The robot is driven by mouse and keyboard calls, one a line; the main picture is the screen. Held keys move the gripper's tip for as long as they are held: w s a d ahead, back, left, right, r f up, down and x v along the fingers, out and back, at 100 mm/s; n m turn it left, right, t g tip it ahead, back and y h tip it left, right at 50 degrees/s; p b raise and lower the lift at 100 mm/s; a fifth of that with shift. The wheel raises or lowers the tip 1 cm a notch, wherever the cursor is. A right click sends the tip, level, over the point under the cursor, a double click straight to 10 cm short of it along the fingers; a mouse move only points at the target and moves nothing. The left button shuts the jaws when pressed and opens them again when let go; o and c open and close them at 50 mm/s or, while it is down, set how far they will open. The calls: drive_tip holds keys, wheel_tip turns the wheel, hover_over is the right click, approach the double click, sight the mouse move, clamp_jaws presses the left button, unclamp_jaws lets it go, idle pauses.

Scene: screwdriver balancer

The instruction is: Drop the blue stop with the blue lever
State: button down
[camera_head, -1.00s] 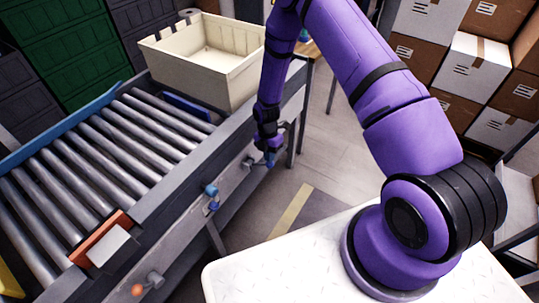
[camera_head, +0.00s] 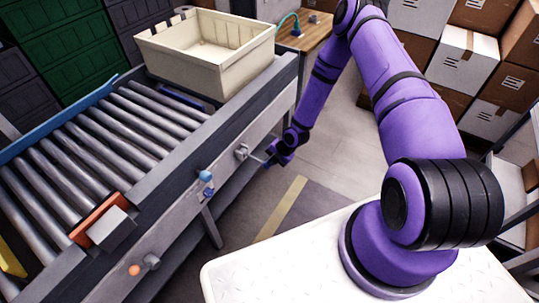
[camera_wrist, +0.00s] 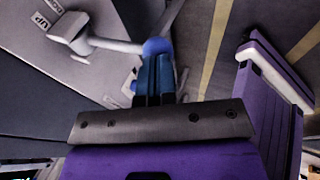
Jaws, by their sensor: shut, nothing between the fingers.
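The blue lever's grey hub (camera_head: 242,152) is on the conveyor's side rail, below the bin. In the wrist view its grey shaft (camera_wrist: 115,44) runs to a round blue knob (camera_wrist: 157,46) at my fingertips. My gripper (camera_head: 270,163) is shut and empty, with its blue fingers (camera_wrist: 155,78) pointing at the knob. The fingertips overlap the knob in view; contact is not clear. The blue stop (camera_head: 182,97) shows as a thin strip across the rollers, low in front of the cream bin (camera_head: 180,64).
An orange stop (camera_head: 97,220) with a grey block stands at the near end of the rollers. An orange-knobbed lever (camera_head: 134,270) and a light blue knob (camera_head: 205,175) are on the same rail. A wooden table (camera_head: 310,40) stands behind. Floor right of the conveyor is open.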

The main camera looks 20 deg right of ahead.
wheel_tip(320, 180, down, 8)
drive_tip(key=t+y, duration=0.3)
drive_tip(key=t, duration=0.1)
drive_tip(key=shift+w+a+f+n, duration=0.2)
drive_tip(key=shift+w+f+n, duration=0.05)
drive_tip(key=shift+w+n, duration=0.1)
idle(0.5)
